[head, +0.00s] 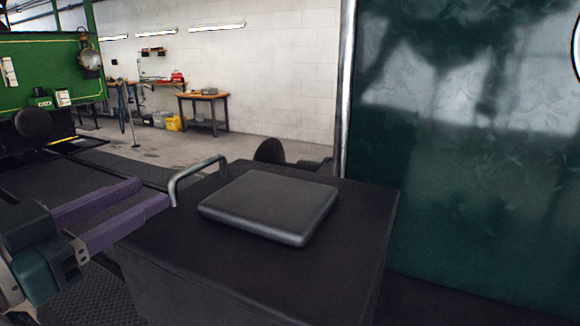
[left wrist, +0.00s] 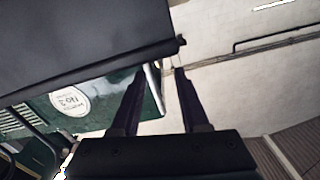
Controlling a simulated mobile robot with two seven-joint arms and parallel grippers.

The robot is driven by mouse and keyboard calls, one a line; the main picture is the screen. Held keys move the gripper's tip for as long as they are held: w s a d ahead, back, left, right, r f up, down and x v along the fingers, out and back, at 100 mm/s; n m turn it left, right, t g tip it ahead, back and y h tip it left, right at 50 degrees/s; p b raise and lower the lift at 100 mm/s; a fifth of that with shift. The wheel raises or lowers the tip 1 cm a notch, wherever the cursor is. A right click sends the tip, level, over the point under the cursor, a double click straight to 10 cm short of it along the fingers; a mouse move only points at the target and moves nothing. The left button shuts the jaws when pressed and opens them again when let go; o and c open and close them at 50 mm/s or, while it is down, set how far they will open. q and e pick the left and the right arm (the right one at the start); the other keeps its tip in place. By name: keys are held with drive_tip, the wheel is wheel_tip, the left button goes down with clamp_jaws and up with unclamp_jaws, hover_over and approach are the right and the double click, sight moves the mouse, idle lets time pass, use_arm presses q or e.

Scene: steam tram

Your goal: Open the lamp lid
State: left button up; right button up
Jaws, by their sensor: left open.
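A dark box (head: 250,285) stands in the middle of the head view. A flat dark lid-like slab (head: 270,200) lies level on its top. A bent metal handle (head: 197,171) rises at the box's left edge, beside the slab. My left gripper (head: 152,194) has purple fingers that are apart and empty. In the head view its tips are just left of the handle; I cannot tell whether they touch it. The left wrist view shows the open fingers (left wrist: 159,74) near a large dark surface (left wrist: 80,40). My right gripper is not in view.
A green panel with a metal edge post (head: 347,85) closes off the right side. A green vehicle body (head: 45,75) with a round brass lamp (head: 90,60) is at far left. A wooden bench (head: 203,98) and a yellow crate (head: 174,123) stand far back by the wall.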

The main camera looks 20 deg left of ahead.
sight(175, 179)
use_arm(q)
drive_tip(key=w, duration=0.5)
drive_tip(key=w+p, duration=0.1)
drive_tip(key=w, duration=0.2)
drive_tip(key=shift+w+d, duration=0.1)
drive_tip(key=shift+d, duration=0.3)
drive_tip(key=shift+c, duration=0.2)
clamp_jaws()
idle(0.7)
